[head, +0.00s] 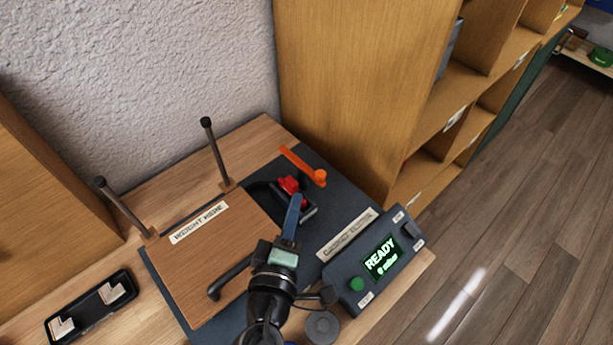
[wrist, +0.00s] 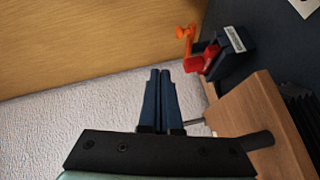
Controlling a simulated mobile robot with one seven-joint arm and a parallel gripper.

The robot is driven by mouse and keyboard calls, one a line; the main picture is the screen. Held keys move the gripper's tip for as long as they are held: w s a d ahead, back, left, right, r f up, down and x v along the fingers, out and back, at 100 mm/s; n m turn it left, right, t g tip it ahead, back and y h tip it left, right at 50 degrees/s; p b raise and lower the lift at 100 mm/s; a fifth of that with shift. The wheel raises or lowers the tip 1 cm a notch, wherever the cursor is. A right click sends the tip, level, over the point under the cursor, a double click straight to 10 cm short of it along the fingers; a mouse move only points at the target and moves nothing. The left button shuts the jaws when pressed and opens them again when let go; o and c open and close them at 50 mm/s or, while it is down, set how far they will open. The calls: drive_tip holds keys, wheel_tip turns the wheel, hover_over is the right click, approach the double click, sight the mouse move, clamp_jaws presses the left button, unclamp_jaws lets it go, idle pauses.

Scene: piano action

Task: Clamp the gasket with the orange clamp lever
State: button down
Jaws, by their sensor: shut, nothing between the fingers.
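The orange clamp lever (head: 303,166) stands at the back of the dark mat in the head view, with a round orange knob at its right end. It also shows at the top of the wrist view (wrist: 186,33). A red part (head: 289,185) sits in a dark holder (head: 305,209) just below the lever. The red part and holder show right of my fingers in the wrist view. My gripper (head: 296,200) is shut and empty, its blue fingers reaching over the holder's near side in the head view. I cannot make out the gasket for certain.
A wooden board (head: 205,262) labelled "WEIGHT HERE", with two upright posts, lies left. A control box (head: 375,263) showing "READY" stands right. A black tray (head: 92,307) lies at lower left. A wooden shelf (head: 350,80) rises behind, and a grey wall (head: 140,70) closes the back left.

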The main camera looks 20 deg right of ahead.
drive_tip(key=s+f, duration=0.1)
drive_tip(key=s+f+n, duration=0.1)
drive_tip(key=f, duration=0.1)
drive_tip(key=shift+f, duration=0.15)
drive_tip(key=p+x, duration=0.1)
drive_tip(key=x, duration=0.9)
drive_tip(key=shift+p, duration=0.3)
